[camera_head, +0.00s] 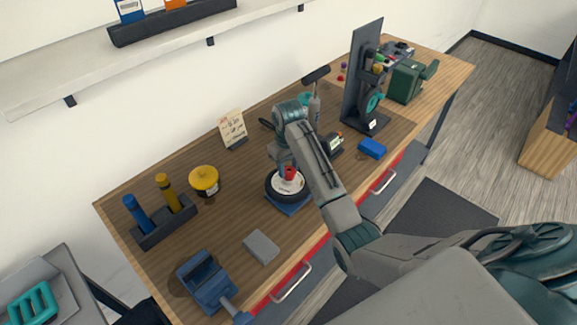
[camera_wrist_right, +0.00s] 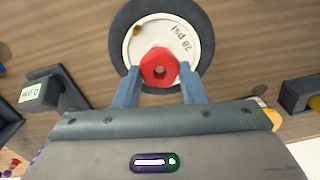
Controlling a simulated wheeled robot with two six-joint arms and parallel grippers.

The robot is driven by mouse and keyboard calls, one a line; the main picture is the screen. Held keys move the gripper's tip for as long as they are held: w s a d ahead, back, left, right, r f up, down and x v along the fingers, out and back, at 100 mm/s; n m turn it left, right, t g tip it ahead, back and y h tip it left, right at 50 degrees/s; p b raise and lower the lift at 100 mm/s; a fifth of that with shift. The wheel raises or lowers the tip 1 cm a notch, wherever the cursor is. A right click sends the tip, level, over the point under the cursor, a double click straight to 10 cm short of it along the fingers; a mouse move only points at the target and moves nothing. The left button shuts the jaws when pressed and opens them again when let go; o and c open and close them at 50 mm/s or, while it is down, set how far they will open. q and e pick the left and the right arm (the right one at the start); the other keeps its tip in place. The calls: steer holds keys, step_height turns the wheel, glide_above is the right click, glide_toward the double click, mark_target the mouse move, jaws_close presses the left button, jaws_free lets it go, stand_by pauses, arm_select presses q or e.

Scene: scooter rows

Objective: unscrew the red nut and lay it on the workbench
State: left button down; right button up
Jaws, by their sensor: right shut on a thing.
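The red nut (camera_wrist_right: 160,68) sits at the middle of a small wheel with a white hub (camera_wrist_right: 187,41) and a black tyre (camera_wrist_right: 203,22). My right gripper (camera_wrist_right: 160,80) is shut on the nut, with one blue finger at each side of it. In the head view the nut (camera_head: 290,172) shows just below my right gripper (camera_head: 286,166), over the wheel (camera_head: 275,193). The wheel lies flat on a blue stand (camera_head: 290,209) on the wooden workbench (camera_head: 225,222). I cannot tell whether the nut is still threaded. My left gripper is not in view.
A grey block (camera_head: 261,247), a blue vise (camera_head: 206,282) and a yellow tin (camera_head: 204,180) stand left of the wheel. A gauge (camera_head: 331,143), a blue box (camera_head: 372,148) and a dark upright stand (camera_head: 362,80) are to the right. Bare wood lies between the tin and grey block.

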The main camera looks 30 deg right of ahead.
steer(key=n, duration=0.9)
steer(key=shift+r, duration=0.1)
steer(key=n, duration=0.5)
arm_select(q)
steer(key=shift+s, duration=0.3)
arm_select(e)
steer(key=n, duration=0.4)
steer(key=shift+r, duration=0.15)
